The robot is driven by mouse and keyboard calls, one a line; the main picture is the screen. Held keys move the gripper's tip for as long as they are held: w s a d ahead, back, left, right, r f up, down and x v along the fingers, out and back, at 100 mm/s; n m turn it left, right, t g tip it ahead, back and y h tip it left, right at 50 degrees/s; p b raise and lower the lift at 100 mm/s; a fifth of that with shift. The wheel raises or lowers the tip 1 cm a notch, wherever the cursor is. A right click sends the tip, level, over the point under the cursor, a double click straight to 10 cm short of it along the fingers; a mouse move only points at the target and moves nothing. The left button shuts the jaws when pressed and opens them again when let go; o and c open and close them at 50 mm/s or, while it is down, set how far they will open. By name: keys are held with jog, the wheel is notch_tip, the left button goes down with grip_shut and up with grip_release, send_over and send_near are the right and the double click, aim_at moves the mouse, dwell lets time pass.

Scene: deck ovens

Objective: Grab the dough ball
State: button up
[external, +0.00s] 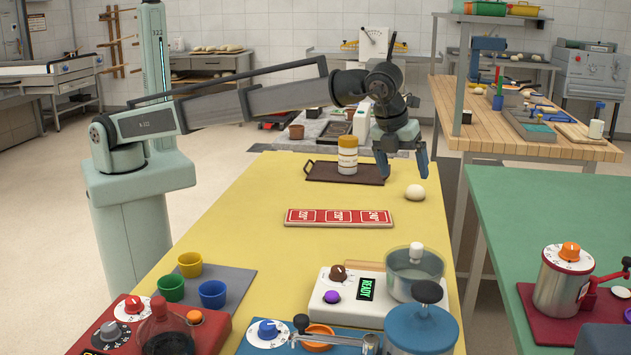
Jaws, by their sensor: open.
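The dough ball (415,192) is a small, pale, round lump on the yellow table, near its right edge. My gripper (404,170) points down just above and to the left of the ball. Its blue fingers are spread apart with nothing between them. The right finger is close to the ball in the picture; whether it touches cannot be told. The ball is fully in view.
A dark tray (320,172) with a jar (347,156) stands left of my gripper. A red panel (338,217) lies in front. A white device with a READY display (365,289) and a pot (414,271) are nearer. The table between is clear.

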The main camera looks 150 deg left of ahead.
jog(key=s+a+f+m+h, duration=0.1)
jog(key=s+a, duration=0.6)
jog(key=a, duration=0.3)
jog(key=s+a+f+m+h, duration=0.1)
jog(key=s+a, duration=0.6)
jog(key=a, duration=0.3)
send_over(415, 186)
jog(key=shift+m, duration=0.3)
jog(key=f, duration=0.8)
jog(key=shift+w+d+f, duration=0.15)
jog(key=shift+w+d, duration=0.15)
jog(key=shift+s+a+f, duration=0.1)
jog(key=shift+a+f, duration=0.05)
jog(key=shift+f, duration=0.75)
jog(key=shift+s+a+f, duration=0.15)
jog(key=shift+f, duration=0.7)
jog(key=shift+s+a+f, duration=0.1)
jog(key=shift+a+f, duration=0.05)
jog(key=shift+f, duration=0.75)
jog(key=c, duration=1.2)
jog(key=shift+o, duration=0.2)
